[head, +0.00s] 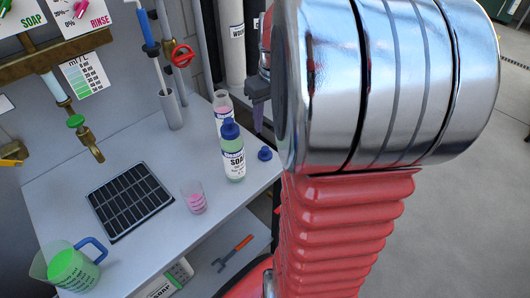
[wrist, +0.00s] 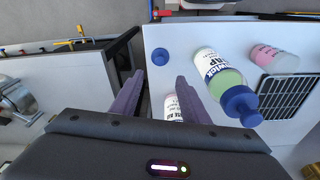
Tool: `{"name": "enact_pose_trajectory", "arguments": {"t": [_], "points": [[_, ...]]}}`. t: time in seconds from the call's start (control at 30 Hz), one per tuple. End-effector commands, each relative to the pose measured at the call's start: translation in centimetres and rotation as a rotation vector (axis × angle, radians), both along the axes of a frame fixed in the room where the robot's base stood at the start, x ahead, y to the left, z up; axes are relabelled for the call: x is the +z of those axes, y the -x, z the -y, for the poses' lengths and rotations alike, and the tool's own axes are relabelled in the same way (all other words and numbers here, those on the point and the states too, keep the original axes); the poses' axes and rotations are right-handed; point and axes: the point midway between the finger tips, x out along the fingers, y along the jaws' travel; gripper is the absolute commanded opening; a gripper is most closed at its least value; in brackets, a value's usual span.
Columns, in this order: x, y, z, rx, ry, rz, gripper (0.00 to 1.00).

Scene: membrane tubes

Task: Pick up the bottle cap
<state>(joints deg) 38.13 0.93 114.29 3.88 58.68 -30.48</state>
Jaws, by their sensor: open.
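A loose blue bottle cap (head: 264,153) lies on the grey worktop near its right edge. In the wrist view the cap (wrist: 161,57) lies beyond the gap between my fingertips. My gripper (head: 258,107) is open and empty, with purple fingers. It is above the worktop's right side, partly hidden by my arm in the head view. In the wrist view the gripper (wrist: 160,77) is apart from the cap. A soap bottle (head: 234,163) with its own blue cap stands just left of the loose cap. An uncapped bottle of pink liquid (head: 222,105) stands behind it.
A small beaker of pink liquid (head: 194,198) stands beside the black drain grid (head: 131,199). A green-filled jug (head: 70,266) is at the front left. A grey holder (head: 172,108) stands at the back. In the wrist view, the worktop (wrist: 185,35) around the cap is clear.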

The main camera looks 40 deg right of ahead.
Motion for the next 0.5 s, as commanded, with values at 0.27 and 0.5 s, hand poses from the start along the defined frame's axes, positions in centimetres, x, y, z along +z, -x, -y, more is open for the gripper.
{"name": "enact_pose_trajectory", "arguments": {"t": [0.27,0.5], "points": [[-4.4,-0.4,0.0,0.000,-0.004,-0.004,0.41],[-6.7,-0.7,0.1,-0.001,-0.001,-0.002,0.41]]}}
